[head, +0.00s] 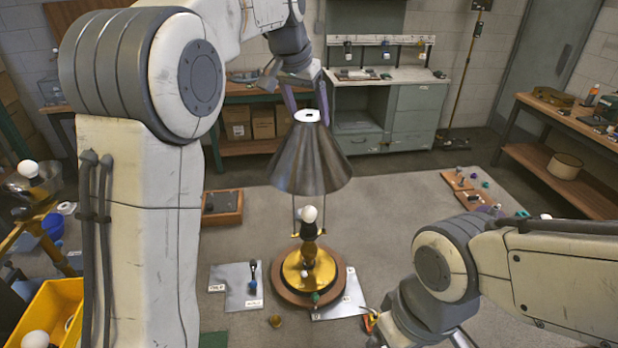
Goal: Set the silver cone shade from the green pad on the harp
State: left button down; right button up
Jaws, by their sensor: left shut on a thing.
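The silver cone shade (312,162) is upright at the centre, over the lamp. My left gripper (306,98) is shut on the shade's narrow top, next to its white top ring. The lamp has a white bulb (309,214), a dark socket and a brass base (297,270) on a round wooden stand (288,292). Thin sides of the harp (294,212) show below the shade's rim. The harp's top is hidden by the shade, so I cannot tell whether they touch. My right arm is at lower right; its fingertips do not show.
Two grey sheets (234,284) with small labels lie beside the stand. A small brass piece (275,321) lies in front. A wooden tray (222,207) is left of the lamp, and a yellow bin (62,300) is at lower left. The tabletop (400,210) right of the lamp is mostly clear.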

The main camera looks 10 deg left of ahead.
pick_arm(q)
jog(key=shift+f+b, duration=1.25)
jog(key=shift+f, duration=0.55)
jog(key=shift+f+b, duration=1.45)
jog(key=shift+f, duration=0.7)
jog(key=shift+f+b, duration=1.4)
jog(key=shift+f, duration=0.55)
jog(key=shift+f+b, duration=1)
jog(key=shift+f, duration=0.2)
jog(key=shift+f+b, duration=0.45)
jog(key=shift+f, duration=0.5)
